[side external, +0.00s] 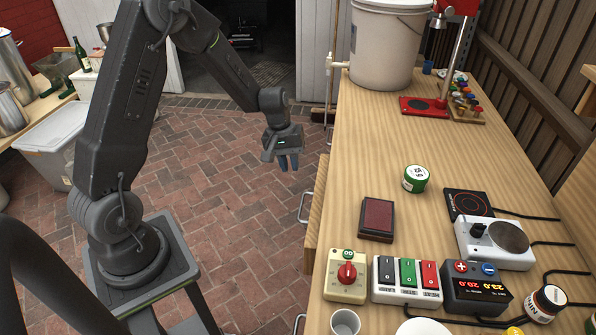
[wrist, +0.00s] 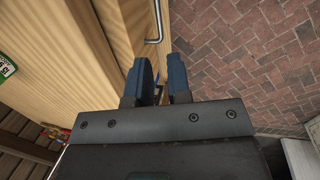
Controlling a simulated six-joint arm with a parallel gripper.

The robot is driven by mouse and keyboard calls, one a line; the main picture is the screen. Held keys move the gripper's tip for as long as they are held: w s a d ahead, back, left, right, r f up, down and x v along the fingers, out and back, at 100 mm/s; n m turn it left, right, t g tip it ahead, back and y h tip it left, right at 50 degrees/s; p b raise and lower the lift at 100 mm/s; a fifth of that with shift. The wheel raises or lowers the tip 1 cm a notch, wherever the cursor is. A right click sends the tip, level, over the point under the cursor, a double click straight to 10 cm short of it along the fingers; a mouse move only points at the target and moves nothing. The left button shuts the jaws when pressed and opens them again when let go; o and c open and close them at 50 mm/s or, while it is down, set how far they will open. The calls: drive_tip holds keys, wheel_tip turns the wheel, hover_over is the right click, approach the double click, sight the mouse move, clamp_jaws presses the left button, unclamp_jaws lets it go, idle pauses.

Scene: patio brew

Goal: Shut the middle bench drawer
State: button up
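The middle bench drawer (side external: 317,205) is in the side view, on the left side of the wooden bench. Its pale wood front stands out a little from the bench, with a metal bar handle (side external: 303,207) facing the brick floor. My gripper (side external: 289,164) hangs with its fingers down, left of the bench and beyond this drawer in the picture. In the wrist view, the two blue fingers of my gripper (wrist: 160,85) are apart with a narrow empty gap. A metal handle (wrist: 158,22) shows beyond them; I cannot tell which drawer it belongs to.
The bench top (side external: 375,135) holds a white bucket (side external: 388,45), a red-based stand (side external: 425,106), a green-lidded tin (side external: 415,179), a dark red pad (side external: 376,218) and several devices near the front.

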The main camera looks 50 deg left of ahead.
drive_tip(key=a+f+n+h, duration=0.1)
drive_tip(key=f+n+h, duration=0.1)
drive_tip(key=f, duration=0.1)
drive_tip(key=a+f+n+h, duration=0.1)
drive_tip(key=f+n+h, duration=0.2)
drive_tip(key=s+a+f+n+h, duration=0.1)
drive_tip(key=f+n+h, duration=0.1)
drive_tip(key=f+h, duration=0.1)
drive_tip(key=shift+a+f+n+t, duration=0.1)
drive_tip(key=shift+f+n+t, duration=0.05)
drive_tip(key=shift+n+t, duration=0.2)
clamp_jaws()
drive_tip(key=s+a+f+n+t+h, duration=0.1)
drive_tip(key=a+f+n+t+h, duration=0.2)
drive_tip(key=a+f+n+t, duration=0.5)
drive_tip(key=w+d+r+n+t, duration=0.1)
drive_tip(key=w+d+t, duration=0.2)
drive_tip(key=w+d, duration=0.6)
drive_tip(key=shift+w+d+r+n, duration=0.15)
drive_tip(key=shift+w+r+n, duration=0.2)
drive_tip(key=shift+w, duration=0.1)
drive_tip(key=x, duration=0.5)
drive_tip(key=shift+w+d, duration=0.1)
